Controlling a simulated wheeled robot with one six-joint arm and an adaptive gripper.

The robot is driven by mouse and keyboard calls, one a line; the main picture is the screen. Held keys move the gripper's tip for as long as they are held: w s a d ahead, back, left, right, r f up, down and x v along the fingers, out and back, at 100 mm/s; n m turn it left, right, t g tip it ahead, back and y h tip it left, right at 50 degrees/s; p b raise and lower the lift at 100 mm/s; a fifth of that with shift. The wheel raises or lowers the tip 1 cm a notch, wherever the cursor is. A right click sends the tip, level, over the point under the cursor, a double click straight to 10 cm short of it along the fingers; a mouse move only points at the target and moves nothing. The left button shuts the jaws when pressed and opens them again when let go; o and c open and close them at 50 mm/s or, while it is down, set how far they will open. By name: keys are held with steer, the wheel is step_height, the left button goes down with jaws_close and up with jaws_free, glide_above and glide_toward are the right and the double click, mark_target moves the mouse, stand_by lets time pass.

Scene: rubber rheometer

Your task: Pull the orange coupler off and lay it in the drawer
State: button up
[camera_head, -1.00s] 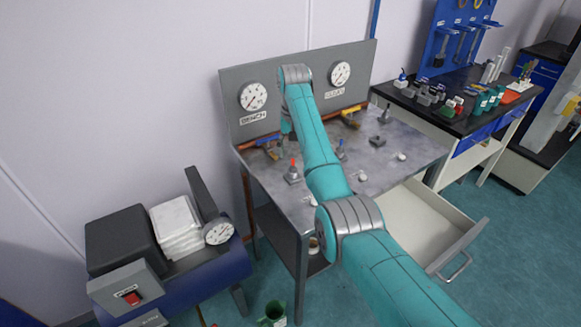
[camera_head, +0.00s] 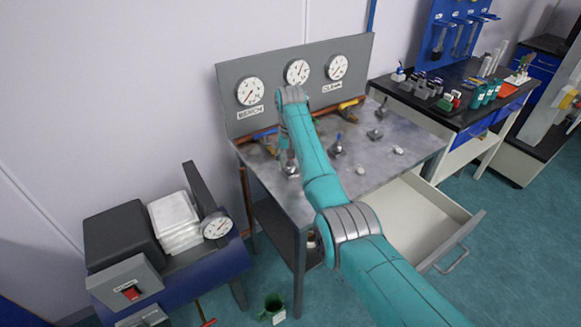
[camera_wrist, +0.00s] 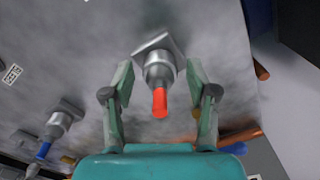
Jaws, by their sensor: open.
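The orange coupler (camera_wrist: 160,102) sits on the end of a silver fitting (camera_wrist: 159,68) with a square base on the grey bench top, seen in the wrist view. My gripper (camera_wrist: 160,67) is open, with one finger on each side of the silver fitting and a visible gap on both sides. In the head view my gripper (camera_head: 287,157) is over the front left of the bench and hides the orange coupler. The drawer (camera_head: 413,220) under the bench is pulled open, and its visible inside looks empty.
A blue-tipped fitting (camera_head: 337,142) stands on the bench to the right; a blue tip (camera_wrist: 43,150) also shows in the wrist view. The gauge panel (camera_head: 320,90) and pipes with valve handles (camera_head: 350,103) are behind. A black-topped table (camera_head: 450,112) stands to the right.

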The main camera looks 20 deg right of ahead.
mark_target(290, 161)
steer(key=c, duration=1.1)
steer(key=shift+r, duration=2.45)
jaws_close()
